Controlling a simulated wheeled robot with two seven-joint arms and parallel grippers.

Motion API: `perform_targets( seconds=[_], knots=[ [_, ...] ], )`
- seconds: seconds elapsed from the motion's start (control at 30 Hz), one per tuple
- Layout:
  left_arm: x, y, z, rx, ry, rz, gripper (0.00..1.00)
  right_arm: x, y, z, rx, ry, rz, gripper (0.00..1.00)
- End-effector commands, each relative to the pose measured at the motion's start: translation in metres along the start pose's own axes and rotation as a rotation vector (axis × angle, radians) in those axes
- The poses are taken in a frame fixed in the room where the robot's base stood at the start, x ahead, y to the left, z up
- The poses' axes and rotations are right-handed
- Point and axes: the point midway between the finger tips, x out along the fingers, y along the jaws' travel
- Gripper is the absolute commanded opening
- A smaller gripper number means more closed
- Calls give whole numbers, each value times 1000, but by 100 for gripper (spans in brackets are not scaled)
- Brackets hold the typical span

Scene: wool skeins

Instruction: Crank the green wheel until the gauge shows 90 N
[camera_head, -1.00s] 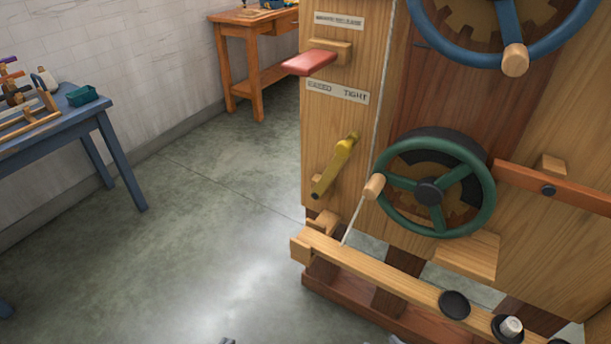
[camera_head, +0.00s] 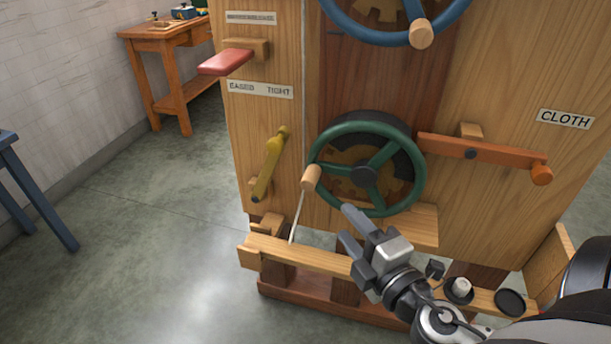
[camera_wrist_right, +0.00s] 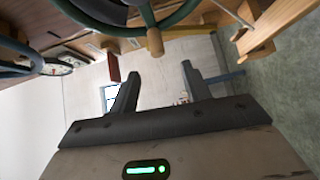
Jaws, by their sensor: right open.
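The green wheel (camera_head: 365,172) is on the wooden machine's front in the head view, with its light wooden crank handle (camera_head: 311,177) at the rim's left. My right gripper (camera_head: 347,228) is open and empty, in front of and below the wheel, apart from the handle. In the right wrist view, the handle (camera_wrist_right: 155,42) shows beyond the open fingers (camera_wrist_right: 160,78), below part of the green rim (camera_wrist_right: 180,14). A small pale round dial (camera_wrist_right: 58,66) shows at the left there; its reading is too small to tell. My left gripper is out of view.
Near the wheel are a yellow lever (camera_head: 270,163) at its left and an orange-brown lever (camera_head: 485,152) at its right. A blue wheel (camera_head: 395,38) is above. A wooden beam (camera_head: 305,258) runs below. The floor at left (camera_head: 150,260) is clear.

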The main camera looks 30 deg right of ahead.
Motion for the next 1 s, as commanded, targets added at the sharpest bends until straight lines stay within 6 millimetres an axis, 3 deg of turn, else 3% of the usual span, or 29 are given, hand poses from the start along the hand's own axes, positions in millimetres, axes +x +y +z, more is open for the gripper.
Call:
perform_targets(
  seconds=[0.27, 0.8, 1.0],
  knots=[
    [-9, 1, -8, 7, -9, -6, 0, 24, 11, -1, -44, 9, 27, 48],
    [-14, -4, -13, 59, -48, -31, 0, 131, 12, -1, -42, 8, 24, 48],
    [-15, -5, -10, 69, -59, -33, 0, 154, 10, -2, -40, 7, 22, 48]
  ],
)
